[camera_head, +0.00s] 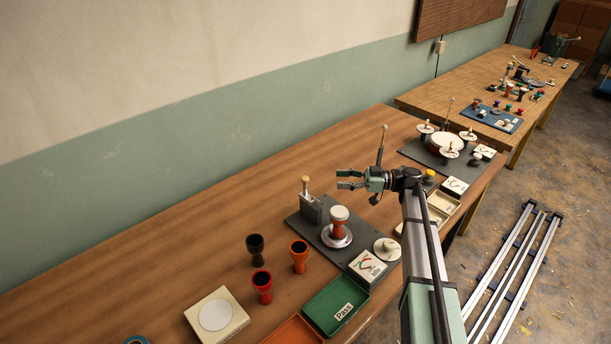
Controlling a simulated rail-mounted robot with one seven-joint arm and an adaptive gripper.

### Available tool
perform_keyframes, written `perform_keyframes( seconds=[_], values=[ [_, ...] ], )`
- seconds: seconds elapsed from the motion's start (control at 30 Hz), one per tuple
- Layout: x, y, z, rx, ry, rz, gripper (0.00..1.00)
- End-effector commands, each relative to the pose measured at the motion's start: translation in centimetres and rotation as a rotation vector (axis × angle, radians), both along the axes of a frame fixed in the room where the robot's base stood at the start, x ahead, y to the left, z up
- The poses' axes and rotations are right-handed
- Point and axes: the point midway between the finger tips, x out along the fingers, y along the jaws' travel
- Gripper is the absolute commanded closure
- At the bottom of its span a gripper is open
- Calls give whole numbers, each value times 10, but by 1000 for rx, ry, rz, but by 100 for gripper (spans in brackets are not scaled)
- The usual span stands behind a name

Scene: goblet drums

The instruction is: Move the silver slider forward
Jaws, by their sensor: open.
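My gripper (342,179) is open and empty, held above the wooden bench with its fingers pointing left. Below it is a dark grey base plate (312,233) with a grey block (311,208) carrying a wooden-knobbed lever (305,184). On the plate an orange goblet drum with a white top (339,221) stands upright on a round silver base (336,237). A white round piece with a knob (386,252) sits at the plate's right. I cannot tell which metal part is the silver slider. My gripper is apart from all of these.
Dark (255,248), orange (299,258) and red (262,287) goblets stand in front, near a green "Pass" tray (336,305), a meter box (367,267) and a cream box with a white disc (216,316). Another fixture with a drum (447,146) stands beyond. The bench's left side is clear.

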Motion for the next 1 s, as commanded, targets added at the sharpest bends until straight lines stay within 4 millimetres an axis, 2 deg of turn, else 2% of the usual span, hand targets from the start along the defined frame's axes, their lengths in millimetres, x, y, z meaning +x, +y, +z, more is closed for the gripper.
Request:
perform_keyframes(
  seconds=[0.1,0.5,0.73,1.0],
  values=[
    [-2,26,4,0,0,3,49],
    [-4,100,3,-1,1,2,49],
    [-4,123,2,-1,0,1,49],
    [-4,127,0,-1,-1,0,49]
  ],
)
